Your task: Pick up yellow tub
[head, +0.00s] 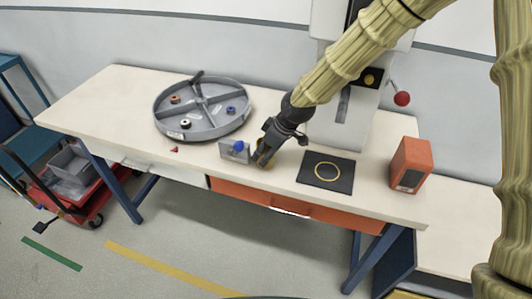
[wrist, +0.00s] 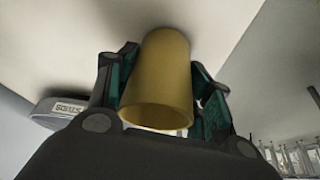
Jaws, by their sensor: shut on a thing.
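The yellow tub (wrist: 160,85) is large in the middle of the wrist view, with its open round rim toward the camera. My gripper (wrist: 163,95) has a finger on each side of the tub and is shut on it. In the head view my gripper (head: 267,150) is low over the front part of the white table, and the yellow tub (head: 263,162) shows only in small part behind the fingers. I cannot tell whether the tub touches the table.
Left of my gripper is a small grey block with a blue knob (head: 237,149). A grey divided round tray (head: 190,134) holds small rings. To the right are a black mat (head: 340,182) with a yellow ring and an orange box (head: 410,165). A white machine (head: 352,115) stands behind.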

